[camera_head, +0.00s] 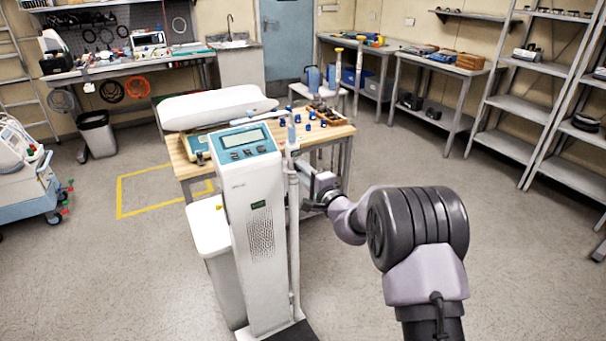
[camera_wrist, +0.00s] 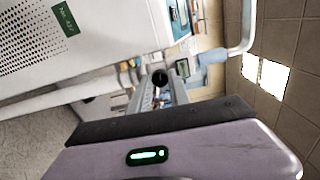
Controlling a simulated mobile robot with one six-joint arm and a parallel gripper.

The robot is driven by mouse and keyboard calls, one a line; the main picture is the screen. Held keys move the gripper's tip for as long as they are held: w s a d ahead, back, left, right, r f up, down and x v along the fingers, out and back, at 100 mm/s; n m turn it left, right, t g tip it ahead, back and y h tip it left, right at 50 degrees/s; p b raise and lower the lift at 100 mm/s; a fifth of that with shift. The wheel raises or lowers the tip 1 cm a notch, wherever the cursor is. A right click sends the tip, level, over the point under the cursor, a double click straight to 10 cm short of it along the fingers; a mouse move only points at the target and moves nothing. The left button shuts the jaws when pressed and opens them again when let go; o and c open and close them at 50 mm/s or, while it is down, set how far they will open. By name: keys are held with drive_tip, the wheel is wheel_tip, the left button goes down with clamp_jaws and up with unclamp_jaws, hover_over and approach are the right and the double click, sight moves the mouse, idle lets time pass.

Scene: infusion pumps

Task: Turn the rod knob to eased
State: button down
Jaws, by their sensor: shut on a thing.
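The white floor-standing pump column (camera_head: 262,220) has a display and buttons on its sloped top. A light rod (camera_head: 293,235) runs upright along its right side. My gripper (camera_head: 315,195) reaches in from the right at about mid-height of the rod. In the wrist view, the rod (camera_wrist: 70,94) crosses sideways, and the dark round rod knob (camera_wrist: 160,77) sits at the tips of my gripper (camera_wrist: 162,92), which is shut on it. The knob's turn position cannot be read. In the head view the knob is hidden by my gripper.
A wooden-topped table (camera_head: 340,131) with small blue-capped parts stands behind the column. A white bin-like box (camera_head: 207,228) stands at its left. Metal shelves (camera_head: 540,105) line the right wall. The floor to the right is open.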

drive_tip(key=shift+n, duration=1.5)
drive_tip(key=c, duration=1.2)
unclamp_jaws()
drive_tip(key=p+v, duration=0.3)
drive_tip(key=v, duration=1.4)
drive_tip(key=shift+s+d, duration=0.2)
